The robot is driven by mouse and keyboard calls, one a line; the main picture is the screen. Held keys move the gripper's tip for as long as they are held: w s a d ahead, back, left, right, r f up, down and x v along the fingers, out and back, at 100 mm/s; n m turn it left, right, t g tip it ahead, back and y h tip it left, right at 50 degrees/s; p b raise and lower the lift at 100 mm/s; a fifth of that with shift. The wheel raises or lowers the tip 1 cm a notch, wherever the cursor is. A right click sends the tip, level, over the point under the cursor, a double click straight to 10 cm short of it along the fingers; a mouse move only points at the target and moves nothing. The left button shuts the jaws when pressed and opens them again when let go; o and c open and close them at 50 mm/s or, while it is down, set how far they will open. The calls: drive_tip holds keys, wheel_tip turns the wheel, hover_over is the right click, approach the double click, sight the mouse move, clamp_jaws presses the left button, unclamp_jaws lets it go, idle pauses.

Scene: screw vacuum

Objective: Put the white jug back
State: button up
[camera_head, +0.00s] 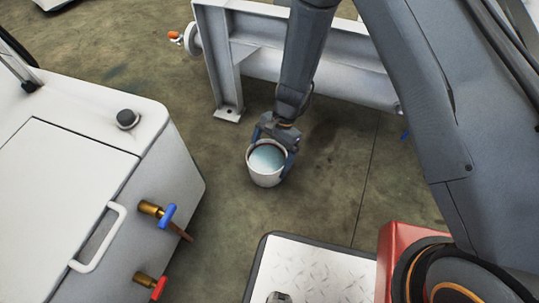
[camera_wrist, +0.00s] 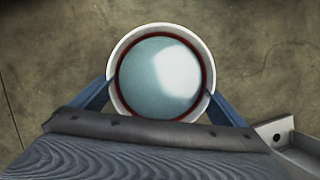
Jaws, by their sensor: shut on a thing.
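The white jug (camera_head: 265,177) is a round white vessel with light blue-grey liquid-like contents, seen from above near the middle of the head view. It also fills the upper middle of the wrist view (camera_wrist: 116,97), where a dark red ring shows inside its rim. My gripper (camera_head: 274,148) is shut on the jug, with one blue finger on either side of it. The gripper's fingers also show at both sides of the jug in the wrist view (camera_wrist: 160,98). The jug looks upright. I cannot tell whether its base touches the floor.
A white machine (camera_head: 90,130) stands at the left, with a blue-handled valve (camera_head: 167,214) and a red-handled valve (camera_head: 155,286) facing the jug. A grey metal frame with a pipe (camera_head: 228,70) stands behind. My own base is at the bottom right. Floor (camera_head: 320,205) around the jug is clear.

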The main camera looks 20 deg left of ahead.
drive_tip(key=o, duration=1.7)
drive_tip(key=shift+o, duration=0.2)
drive_tip(key=p+v, duration=0.6)
drive_tip(key=v, duration=0.6)
wheel_tip(320, 180, up, 12)
drive_tip(key=n, duration=0.3)
hover_over(277, 156)
drive_tip(key=s+a, duration=0.1)
drive_tip(key=s, duration=0.1)
drive_tip(key=s+d+r+n+t, duration=0.1)
drive_tip(key=s+r+n+t, duration=0.3)
drive_tip(key=r, duration=0.9)
drive_tip(key=s+d+r+n, duration=0.3)
drive_tip(key=s+d+r, duration=0.1)
drive_tip(key=s+r, duration=0.2)
drive_tip(key=s+d+r+n, duration=0.2)
drive_tip(key=s+d+r, duration=0.3)
drive_tip(key=s, duration=0.4)
drive_tip(key=shift+r+n, duration=0.4)
drive_tip(key=shift+r, duration=0.05)
